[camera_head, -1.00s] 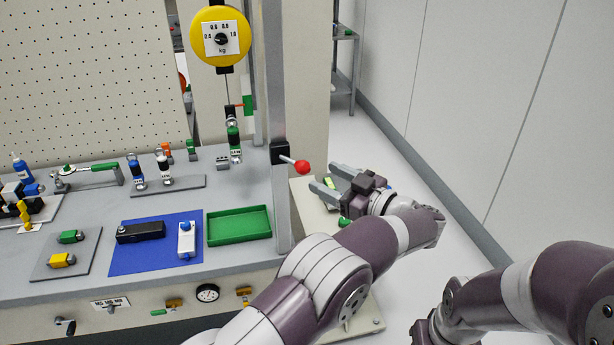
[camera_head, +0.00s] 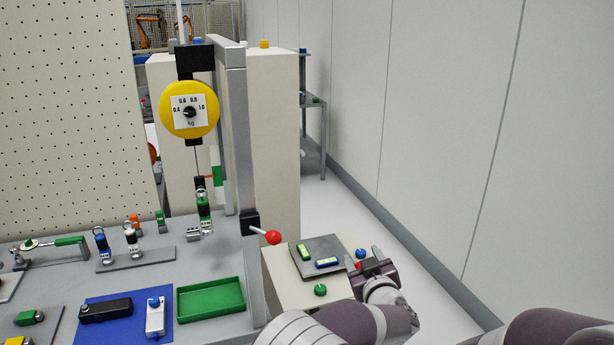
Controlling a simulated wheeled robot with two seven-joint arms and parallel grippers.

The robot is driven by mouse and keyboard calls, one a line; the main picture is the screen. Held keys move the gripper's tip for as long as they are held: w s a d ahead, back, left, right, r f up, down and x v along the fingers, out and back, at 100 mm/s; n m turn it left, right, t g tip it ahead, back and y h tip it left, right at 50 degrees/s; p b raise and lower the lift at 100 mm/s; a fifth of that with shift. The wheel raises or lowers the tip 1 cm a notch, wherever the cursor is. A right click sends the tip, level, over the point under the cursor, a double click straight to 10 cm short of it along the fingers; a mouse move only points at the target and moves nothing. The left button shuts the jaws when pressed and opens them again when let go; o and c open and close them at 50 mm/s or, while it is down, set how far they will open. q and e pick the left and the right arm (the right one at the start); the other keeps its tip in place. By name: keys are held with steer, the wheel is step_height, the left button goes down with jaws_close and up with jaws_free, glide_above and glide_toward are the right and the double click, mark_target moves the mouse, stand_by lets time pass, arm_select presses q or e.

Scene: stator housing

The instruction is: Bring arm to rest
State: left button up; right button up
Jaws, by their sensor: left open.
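My left gripper (camera_head: 366,258) is at the lower middle of the head view, beyond the bench's right end. Its jaws are open with nothing visible between them. It is by the right side of a low pale cabinet, near the grey plate (camera_head: 312,247) on top; I cannot tell if it touches anything. My left arm (camera_head: 347,326) comes in from the bottom edge. Only a link of my right arm (camera_head: 545,327) shows at the bottom right; its gripper is out of view.
The grey bench (camera_head: 215,258) carries a green tray (camera_head: 180,303), a blue mat (camera_head: 129,325) and tools. A post (camera_head: 236,150) with a red-knobbed lever (camera_head: 272,237) stands left of my gripper. A yellow scale (camera_head: 205,123) hangs there. Open floor lies right, before the wall.

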arm_select(q)
steer(key=s+a+f+m+g+h, duration=0.55)
steer(key=s+a+f+g, duration=0.6)
steer(key=s, duration=0.35)
steer(key=s+a+r+g+y, duration=0.2)
steer(key=s+a+g+y, duration=0.1)
steer(key=s+a, duration=1.5)
steer(key=shift+a+n+g+y, duration=0.35)
steer(key=shift+a, duration=0.85)
